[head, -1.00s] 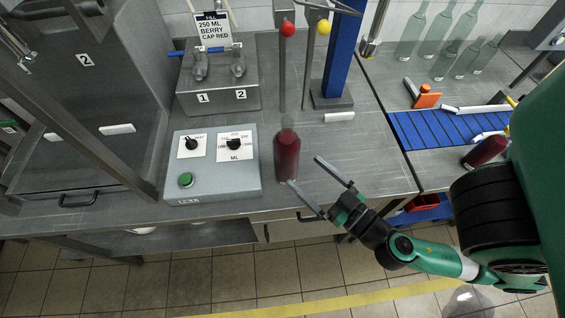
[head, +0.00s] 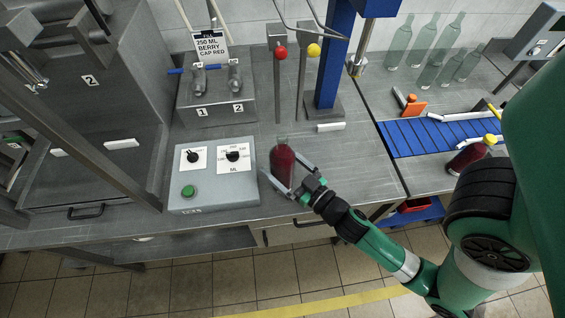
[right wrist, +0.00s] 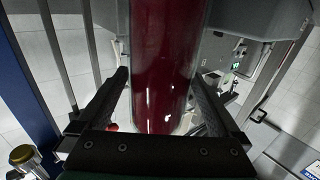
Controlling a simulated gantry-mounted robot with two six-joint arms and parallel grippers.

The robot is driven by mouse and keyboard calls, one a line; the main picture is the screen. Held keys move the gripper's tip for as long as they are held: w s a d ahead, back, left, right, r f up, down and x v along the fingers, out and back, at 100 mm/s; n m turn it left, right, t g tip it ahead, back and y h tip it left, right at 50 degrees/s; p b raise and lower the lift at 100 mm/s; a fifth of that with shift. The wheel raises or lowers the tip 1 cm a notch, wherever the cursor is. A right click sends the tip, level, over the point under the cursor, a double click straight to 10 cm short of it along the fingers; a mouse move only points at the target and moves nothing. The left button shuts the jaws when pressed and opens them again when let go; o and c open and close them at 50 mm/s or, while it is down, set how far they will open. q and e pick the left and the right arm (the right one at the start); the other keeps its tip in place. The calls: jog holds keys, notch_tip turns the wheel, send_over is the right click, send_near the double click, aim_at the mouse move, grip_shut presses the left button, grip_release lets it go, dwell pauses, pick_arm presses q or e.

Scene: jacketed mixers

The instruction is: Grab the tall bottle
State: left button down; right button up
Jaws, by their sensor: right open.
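The tall bottle (head: 282,164), filled with dark red liquid and clear at the neck, stands upright on the metal bench, right of the control box. It also shows large in the right wrist view (right wrist: 165,65). My right gripper (head: 288,180) is open, with one finger on each side of the bottle. In the right wrist view its fingers (right wrist: 160,95) flank the red bottle, with a gap visible at the left finger; contact at the right finger is unclear. My left gripper is in neither view.
The control box (head: 213,174) with dials and a green button stands left of the bottle. Levers with a red knob (head: 281,52) and yellow knob (head: 313,50) rise behind. A second red bottle (head: 467,157) with a yellow cap is by the blue conveyor (head: 425,137). Empty bottles stand at the back right.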

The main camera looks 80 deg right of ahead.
jog(key=x, duration=0.3)
jog(key=shift+p, duration=0.3)
grip_shut()
jog(key=shift+r, duration=0.15)
